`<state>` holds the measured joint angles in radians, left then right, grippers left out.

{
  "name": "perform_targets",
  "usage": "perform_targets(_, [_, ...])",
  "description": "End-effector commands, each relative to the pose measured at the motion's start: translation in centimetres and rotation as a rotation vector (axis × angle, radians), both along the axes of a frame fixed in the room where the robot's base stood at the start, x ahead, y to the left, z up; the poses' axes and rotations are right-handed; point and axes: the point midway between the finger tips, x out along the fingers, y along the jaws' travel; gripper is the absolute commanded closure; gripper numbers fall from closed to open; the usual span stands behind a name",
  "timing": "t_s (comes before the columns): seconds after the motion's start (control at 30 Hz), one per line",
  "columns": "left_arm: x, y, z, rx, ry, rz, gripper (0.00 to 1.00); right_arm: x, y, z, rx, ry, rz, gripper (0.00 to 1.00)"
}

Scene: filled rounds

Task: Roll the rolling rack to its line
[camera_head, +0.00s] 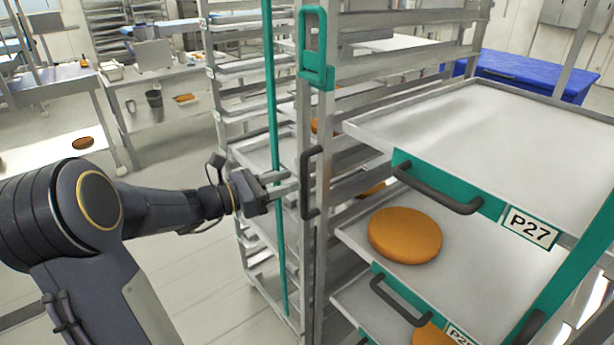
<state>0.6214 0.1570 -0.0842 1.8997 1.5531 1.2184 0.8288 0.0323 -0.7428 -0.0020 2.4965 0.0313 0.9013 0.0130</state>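A tall metal rack (322,240) with tray levels and green parts stands close in front of me, filling the middle and right. Its near upright carries a dark vertical handle (311,182) and a green latch-like bracket (316,77) above. My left gripper (292,183) reaches in from the left at the handle's height. Its two fingers show a small gap and end just left of the handle, seemingly not around it. My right gripper is out of view. The rack's wheels are out of view, and I see no floor line I can identify.
Trays on the right have dark handles, and one carries a P27 label (530,227). A round orange-brown item (405,235) lies on a tray. A blue-covered bin (525,72) stands behind. Tables (60,80) stand at left; the floor (205,265) left of the rack is clear.

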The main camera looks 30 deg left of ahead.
Motion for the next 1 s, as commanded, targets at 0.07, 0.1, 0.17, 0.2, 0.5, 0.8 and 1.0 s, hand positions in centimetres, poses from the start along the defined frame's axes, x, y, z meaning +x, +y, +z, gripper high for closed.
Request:
perform_targets(0.07, [1.2, -0.9, 0.2, 0.000, 0.000, -0.004, 0.64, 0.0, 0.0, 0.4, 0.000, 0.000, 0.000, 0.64])
perform_targets(0.1, [1.7, -1.3, 0.2, 0.000, -0.001, -0.006, 0.64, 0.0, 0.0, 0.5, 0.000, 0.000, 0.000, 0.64])
perform_targets(0.17, [2.5, -1.8, 0.1, 0.000, 0.000, -0.004, 0.64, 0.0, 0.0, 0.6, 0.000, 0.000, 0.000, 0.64])
perform_targets(0.2, [2.9, -2.1, 0.1, 0.001, -0.001, -0.004, 0.64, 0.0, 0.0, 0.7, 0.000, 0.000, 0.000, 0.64])
perform_targets(0.5, [4.2, -2.9, 0.0, 0.004, -0.001, -0.001, 0.64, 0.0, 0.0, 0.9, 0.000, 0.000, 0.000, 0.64])
perform_targets(0.8, [4.2, -2.9, 0.0, 0.004, -0.001, -0.002, 0.83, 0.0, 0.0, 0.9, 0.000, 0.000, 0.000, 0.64])
perform_targets(1.0, [4.2, -2.9, 0.0, 0.004, -0.001, -0.002, 1.00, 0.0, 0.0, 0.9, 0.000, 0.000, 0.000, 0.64])
